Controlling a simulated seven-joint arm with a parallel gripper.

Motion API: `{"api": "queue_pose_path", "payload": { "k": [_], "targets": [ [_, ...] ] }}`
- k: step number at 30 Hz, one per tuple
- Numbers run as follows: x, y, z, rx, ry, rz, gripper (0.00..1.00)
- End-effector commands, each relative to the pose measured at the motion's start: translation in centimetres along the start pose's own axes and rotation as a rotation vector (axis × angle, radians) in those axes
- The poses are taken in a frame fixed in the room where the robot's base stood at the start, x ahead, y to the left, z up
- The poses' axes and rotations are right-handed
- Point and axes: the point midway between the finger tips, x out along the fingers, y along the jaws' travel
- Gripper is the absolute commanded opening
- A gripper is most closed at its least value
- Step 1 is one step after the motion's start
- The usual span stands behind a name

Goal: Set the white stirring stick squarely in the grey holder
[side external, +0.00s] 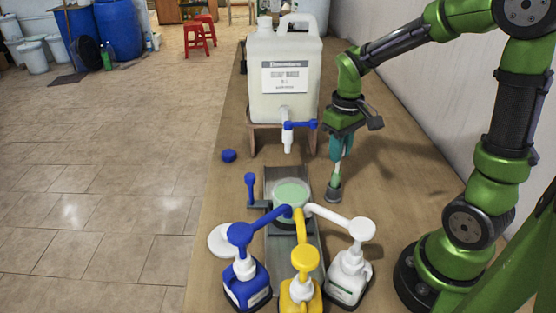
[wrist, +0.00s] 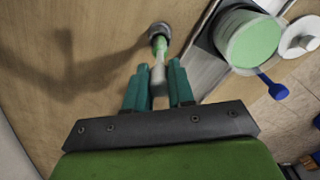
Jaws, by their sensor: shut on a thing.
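The white stirring stick (wrist: 158,76) is between the teal fingers of my gripper (wrist: 158,88), which is shut on it. In the side view my gripper (side external: 341,150) points down over the right part of the bench. The stick's lower end looks green and meets the small grey holder (wrist: 159,29). The holder also shows in the side view (side external: 333,193), standing on the bench straight below my gripper. The stick looks close to upright. I cannot tell whether its tip is inside the holder or just above it.
A tub of green liquid (side external: 291,193) stands on a grey track left of the holder. Blue, yellow and white pump bottles (side external: 348,275) stand in front. A large jug (side external: 284,85) with a tap stands behind on a wooden stand. A blue cap (side external: 229,155) lies at left.

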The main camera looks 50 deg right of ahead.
Motion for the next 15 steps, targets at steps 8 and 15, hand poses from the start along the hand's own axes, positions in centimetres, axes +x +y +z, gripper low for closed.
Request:
{"api": "queue_pose_path", "payload": {
  "k": [8,15],
  "targets": [
    [1.0,0.0,0.1,-0.001,-0.002,0.0,0.0],
    [1.9,0.0,0.0,0.0,-0.002,0.0,0.0]
  ]
}}
